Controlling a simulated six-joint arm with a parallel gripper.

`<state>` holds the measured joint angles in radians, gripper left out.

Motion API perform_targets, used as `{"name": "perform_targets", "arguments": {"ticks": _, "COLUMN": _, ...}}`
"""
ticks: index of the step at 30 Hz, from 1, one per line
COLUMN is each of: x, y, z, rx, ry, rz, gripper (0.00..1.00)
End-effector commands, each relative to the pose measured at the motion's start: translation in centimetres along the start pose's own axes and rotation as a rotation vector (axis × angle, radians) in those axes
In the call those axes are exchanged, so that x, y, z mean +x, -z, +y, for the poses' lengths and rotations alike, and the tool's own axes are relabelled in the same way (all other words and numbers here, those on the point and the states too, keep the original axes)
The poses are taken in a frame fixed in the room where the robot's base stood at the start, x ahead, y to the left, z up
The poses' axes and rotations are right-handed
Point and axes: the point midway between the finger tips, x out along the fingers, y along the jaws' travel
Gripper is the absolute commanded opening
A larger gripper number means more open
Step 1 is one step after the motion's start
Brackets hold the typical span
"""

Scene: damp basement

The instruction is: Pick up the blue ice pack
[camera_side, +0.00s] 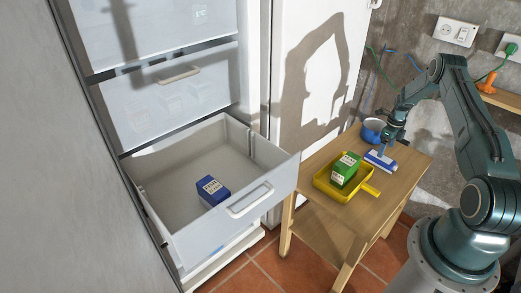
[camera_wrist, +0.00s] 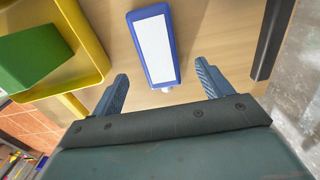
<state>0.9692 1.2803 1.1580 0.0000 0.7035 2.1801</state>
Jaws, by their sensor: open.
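The blue ice pack (camera_side: 380,160) is a flat blue slab with a white panel on its upper face. It lies on the small wooden table, to the right of the yellow tray. In the wrist view the ice pack (camera_wrist: 153,46) lies ahead of the jaws, roughly centred between their lines. My gripper (camera_side: 387,148) is just above and behind the ice pack in the side view. In the wrist view my gripper (camera_wrist: 163,82) has its two fingers wide apart with nothing between them. I cannot tell its exact height over the table.
A yellow tray (camera_side: 369,189) holding a green box (camera_side: 345,169) is beside the ice pack. A blue pot (camera_side: 372,130) stands at the table's back. An open freezer drawer (camera_side: 185,160) holding a blue box (camera_side: 213,190) is at left. The table's front (camera_side: 345,222) is clear.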

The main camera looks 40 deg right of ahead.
Motion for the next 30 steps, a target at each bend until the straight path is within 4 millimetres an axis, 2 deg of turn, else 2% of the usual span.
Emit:
{"name": "perform_targets", "arguments": {"ticks": 3, "x": 0.9, "y": 0.0, "z": 0.0, "rx": 0.0, "ry": 0.0, "rz": 0.0, "gripper": 0.78}}
{"name": "perform_targets", "arguments": {"ticks": 14, "x": 1.5, "y": 0.0, "z": 0.0, "rx": 0.0, "ry": 0.0, "rz": 0.0, "gripper": 0.78}}
{"name": "perform_targets", "arguments": {"ticks": 24, "x": 4.9, "y": 0.1, "z": 0.2, "rx": 0.0, "ry": -0.002, "rz": 0.001, "gripper": 0.78}}
{"name": "perform_targets", "arguments": {"ticks": 30, "x": 6.2, "y": 0.1, "z": 0.2, "rx": 0.0, "ry": 0.0, "rz": 0.0, "gripper": 0.78}}
